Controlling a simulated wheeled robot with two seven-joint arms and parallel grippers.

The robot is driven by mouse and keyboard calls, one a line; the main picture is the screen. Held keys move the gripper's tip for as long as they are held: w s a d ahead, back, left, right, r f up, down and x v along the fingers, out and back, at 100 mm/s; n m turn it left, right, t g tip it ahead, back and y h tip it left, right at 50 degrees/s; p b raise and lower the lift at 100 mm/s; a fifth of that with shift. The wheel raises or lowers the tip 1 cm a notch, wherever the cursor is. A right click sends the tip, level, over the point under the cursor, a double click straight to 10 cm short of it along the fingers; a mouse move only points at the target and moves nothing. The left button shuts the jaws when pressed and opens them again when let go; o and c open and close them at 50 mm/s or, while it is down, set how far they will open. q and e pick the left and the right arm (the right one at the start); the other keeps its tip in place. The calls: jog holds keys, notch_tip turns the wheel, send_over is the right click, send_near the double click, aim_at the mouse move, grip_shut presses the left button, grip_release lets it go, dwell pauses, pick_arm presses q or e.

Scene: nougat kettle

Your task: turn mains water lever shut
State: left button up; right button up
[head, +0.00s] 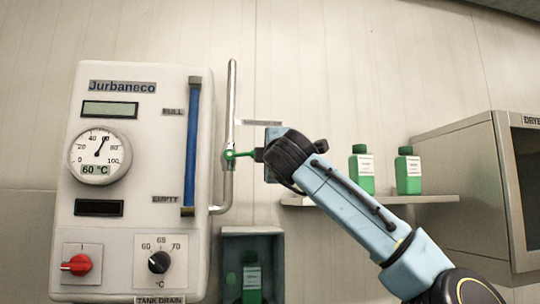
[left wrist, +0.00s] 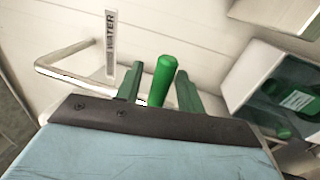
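The green mains water lever (head: 240,154) sits on the grey vertical pipe (head: 231,110) beside the kettle panel. It points right, across the pipe. The arm reaching in from the lower right ends in a gripper (head: 259,155) at the lever's free end; the matching left wrist view shows this is my left gripper. In the left wrist view the lever's green handle (left wrist: 162,80) stands between the two fingers, with a visible gap on each side. The left gripper (left wrist: 158,88) is open around the handle. My right gripper is not in view.
The white kettle panel (head: 140,200) with gauge and red knob (head: 77,264) stands left. A shelf (head: 430,199) with green bottles (head: 408,172) is behind the arm. A dryer (head: 470,190) stands right. An open grey box (head: 252,236) holding a green bottle is below the lever.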

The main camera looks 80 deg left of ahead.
pick_arm(q)
jog(key=w+b+v, duration=0.1)
jog(key=b+v, duration=0.3)
jog(key=v, duration=0.9)
jog(key=shift+s, duration=0.5)
